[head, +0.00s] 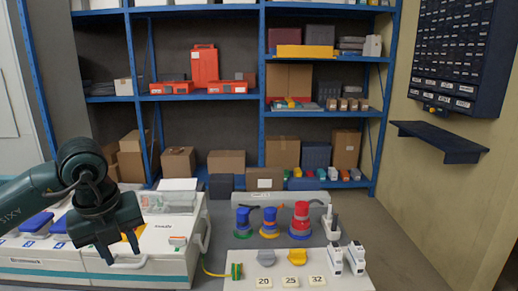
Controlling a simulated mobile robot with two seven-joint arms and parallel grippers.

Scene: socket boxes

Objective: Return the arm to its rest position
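My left arm comes in from the left edge, with its dark gripper (123,256) pointing down. The gripper is over the front of the white cabinet top and its drawer handle (128,265). Its two fingers look spread apart, with nothing visible between them. The arm hides part of the cabinet top and a yellow item behind the gripper. My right gripper does not show.
A blue shelf rack (190,97) stands behind. A dark wall shelf (440,140) juts out at right.

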